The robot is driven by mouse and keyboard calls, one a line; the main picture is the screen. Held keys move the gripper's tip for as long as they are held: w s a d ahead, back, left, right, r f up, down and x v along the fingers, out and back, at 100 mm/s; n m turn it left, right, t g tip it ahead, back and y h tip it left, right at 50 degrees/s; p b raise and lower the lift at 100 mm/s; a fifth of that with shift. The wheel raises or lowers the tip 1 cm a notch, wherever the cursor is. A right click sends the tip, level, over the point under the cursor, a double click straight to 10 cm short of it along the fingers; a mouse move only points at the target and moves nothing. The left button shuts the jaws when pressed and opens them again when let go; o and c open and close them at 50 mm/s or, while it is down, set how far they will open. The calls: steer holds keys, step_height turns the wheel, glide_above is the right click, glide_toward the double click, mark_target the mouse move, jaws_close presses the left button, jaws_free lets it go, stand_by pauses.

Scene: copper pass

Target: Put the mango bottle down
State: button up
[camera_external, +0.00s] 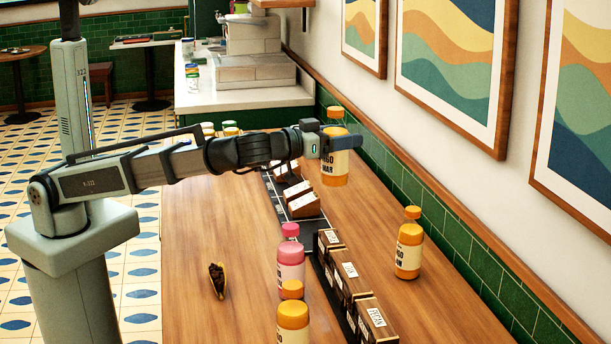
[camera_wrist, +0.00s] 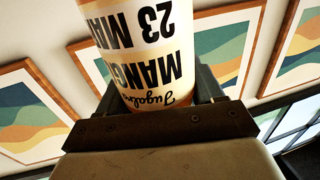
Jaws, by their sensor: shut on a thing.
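My gripper (camera_external: 336,131) is shut on a mango bottle (camera_external: 334,167), an orange bottle with a white label and an orange cap. It holds the bottle upright above the wooden counter (camera_external: 225,215), near the green-tiled wall. In the wrist view the bottle (camera_wrist: 140,50) fills the top middle between the fingers, its label reading "MANG" upside down. A second orange bottle (camera_external: 408,250) of the same look stands on the counter at the right, apart from my gripper. Another orange bottle (camera_external: 292,322) stands at the front.
A pink bottle (camera_external: 290,268) stands behind the front orange bottle. A row of labelled dark wooden boxes (camera_external: 350,285) on a black strip runs along the counter's middle. The counter between boxes and wall is mostly clear.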

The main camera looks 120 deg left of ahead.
steer(key=s+a+n+g+y, duration=0.15)
steer(key=s+a, duration=0.35)
steer(key=a, duration=0.8)
steer(key=s+a+n+g, duration=0.2)
steer(key=s+a+g, duration=0.15)
steer(key=a, duration=0.95)
steer(key=s+a+n+g+y, duration=0.15)
steer(key=s+a, duration=0.35)
steer(key=a, duration=0.8)
step_height(320, 180, down, 21)
steer(key=shift+w+d, duration=0.15)
steer(key=shift+d, duration=0.1)
steer(key=shift+f+g, duration=0.2)
steer(key=shift+g, duration=0.05)
steer(key=o, duration=1.4)
steer(key=shift+c, duration=0.2)
